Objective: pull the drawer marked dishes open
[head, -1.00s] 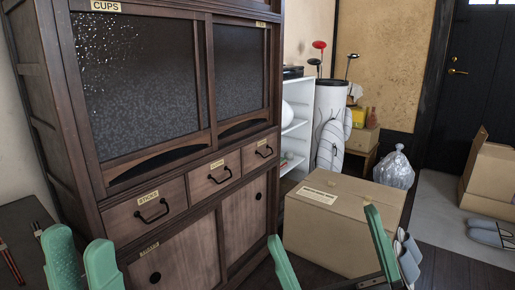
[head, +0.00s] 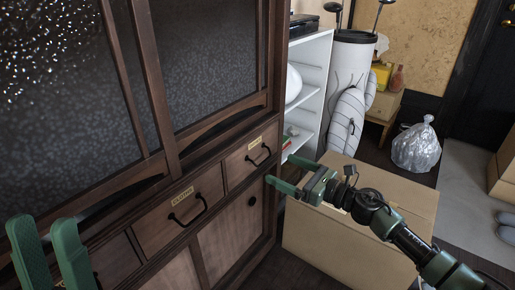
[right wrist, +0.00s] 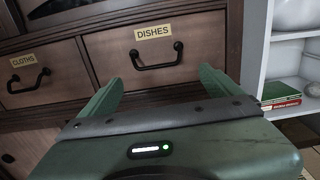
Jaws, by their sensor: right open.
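The drawer marked DISHES (right wrist: 190,48) is shut, its front flush in the dark wooden cabinet. Its dark bow handle (right wrist: 157,64) and label (right wrist: 153,32) show in the right wrist view. In the head view it is the right drawer (head: 240,170) of the row. My right gripper (head: 284,170) is open and empty in front of it. In the right wrist view its fingers (right wrist: 160,79) point at the drawer, one on each side of the handle and apart from it. My left gripper (head: 43,222) is open and empty at the lower left, before the cabinet.
The drawer marked CLOTHS (head: 165,222) is shut to the left. A large cardboard box (head: 310,245) stands on the floor right of the cabinet, below my right arm. A white shelf (head: 312,80) and a golf bag (head: 350,75) stand behind it.

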